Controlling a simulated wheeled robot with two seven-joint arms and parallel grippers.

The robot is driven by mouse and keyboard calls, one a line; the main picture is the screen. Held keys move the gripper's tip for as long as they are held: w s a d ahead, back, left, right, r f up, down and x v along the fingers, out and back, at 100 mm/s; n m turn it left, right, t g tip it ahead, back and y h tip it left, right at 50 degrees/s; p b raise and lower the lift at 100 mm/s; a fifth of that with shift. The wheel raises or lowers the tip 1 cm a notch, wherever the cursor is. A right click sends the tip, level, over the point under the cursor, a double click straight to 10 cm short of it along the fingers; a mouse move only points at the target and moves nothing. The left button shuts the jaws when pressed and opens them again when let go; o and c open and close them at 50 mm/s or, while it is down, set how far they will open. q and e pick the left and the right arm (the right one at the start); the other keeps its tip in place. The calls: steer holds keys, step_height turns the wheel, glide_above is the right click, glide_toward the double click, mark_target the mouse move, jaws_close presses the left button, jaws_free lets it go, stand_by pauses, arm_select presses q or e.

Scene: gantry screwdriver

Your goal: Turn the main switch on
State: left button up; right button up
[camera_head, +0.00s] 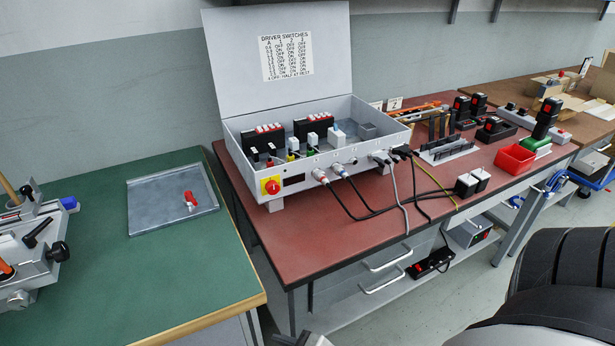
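The main switch (271,187) is a red rotary knob on a yellow plate. It sits at the left end of the front face of a grey control box (300,178). The knob's exact position is too small to read. The box stands on the red-brown table with its lid (283,90) raised, and a sheet of driver switch settings (286,56) is on the lid. Neither gripper can be made out. A small dark and grey piece shows at the bottom edge, and I cannot tell what it is.
Black and grey cables run from the box front across the red-brown table (330,238). A red bin (515,159) and black power tools stand to the right. A green table (150,275) with a metal tray (150,205) is at left. Part of me fills the lower right.

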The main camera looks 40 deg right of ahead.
steer(key=w+d+r+n+h+p, duration=0.1)
steer(key=w+d+n+h, duration=0.2)
steer(key=d+n, duration=0.45)
steer(key=n+t+h+p, duration=0.2)
steer(key=n+t+h, duration=0.35)
steer(key=n, duration=1.25)
glide_toward(274, 190)
steer(key=shift+t+y, duration=0.55)
steer(key=shift+y, duration=0.3)
steer(key=x, duration=0.5)
steer(key=d+x, duration=0.1)
steer(key=x, duration=0.2)
steer(key=shift+d+f+p, duration=0.1)
steer(key=shift+f+p, duration=0.05)
steer(key=shift+p, duration=0.15)
steer(key=shift+c, duration=0.3)
steer(key=c, duration=0.9)
